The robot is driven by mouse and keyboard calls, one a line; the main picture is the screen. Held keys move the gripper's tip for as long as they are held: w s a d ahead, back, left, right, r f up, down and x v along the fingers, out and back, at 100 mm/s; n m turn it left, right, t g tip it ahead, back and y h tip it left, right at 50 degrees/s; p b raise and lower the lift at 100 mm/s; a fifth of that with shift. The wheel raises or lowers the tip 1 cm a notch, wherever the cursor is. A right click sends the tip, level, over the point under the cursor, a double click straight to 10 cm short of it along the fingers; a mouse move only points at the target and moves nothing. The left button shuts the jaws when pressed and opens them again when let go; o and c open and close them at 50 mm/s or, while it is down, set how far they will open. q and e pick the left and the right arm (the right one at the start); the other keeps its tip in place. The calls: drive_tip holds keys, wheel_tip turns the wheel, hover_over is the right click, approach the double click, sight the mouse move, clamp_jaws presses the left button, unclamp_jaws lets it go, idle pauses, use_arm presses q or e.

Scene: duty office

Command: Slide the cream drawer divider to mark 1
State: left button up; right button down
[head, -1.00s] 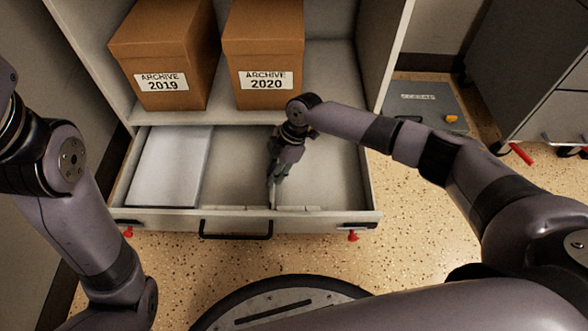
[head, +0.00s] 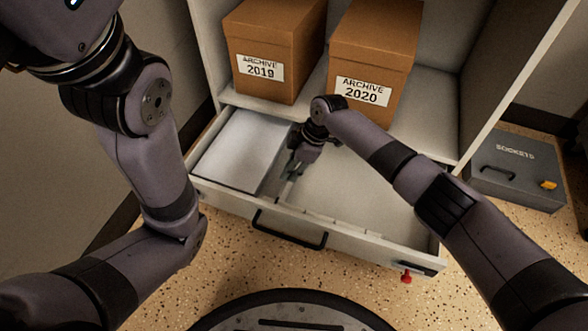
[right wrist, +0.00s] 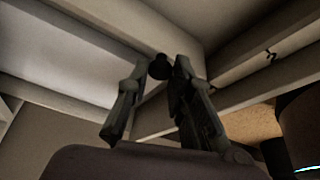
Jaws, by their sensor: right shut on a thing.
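The open drawer (head: 372,240) holds the cream divider (head: 285,190), a thin upright panel mostly hidden by my right gripper. My right gripper (head: 292,172) reaches down into the drawer and is shut on the divider, just right of the white stack. In the right wrist view its two dark fingers (right wrist: 158,78) are close together at their tips. A mark "2" (right wrist: 271,55) with a small tick shows on a drawer wall there, right of the fingers. I cannot read mark 1 in either view. My left gripper is out of view; only its arm shows.
A white paper-like stack (head: 243,150) fills the drawer's left part; its right part is bare. Archive boxes 2019 (head: 262,88) and 2020 (head: 362,112) stand on the shelf above. A grey sockets case (head: 515,175) lies on the floor at right.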

drive_tip(key=shift+a, duration=0.3)
drive_tip(key=c, duration=1.7)
unclamp_jaws()
drive_tip(key=shift+a, duration=0.1)
drive_tip(key=shift+o, duration=1.4)
drive_tip(key=shift+w+d+r, duration=0.1)
drive_tip(key=shift+d+r, duration=0.25)
drive_tip(key=shift+r, duration=0.05)
drive_tip(key=v, duration=1.1)
drive_tip(key=shift+a, duration=0.1)
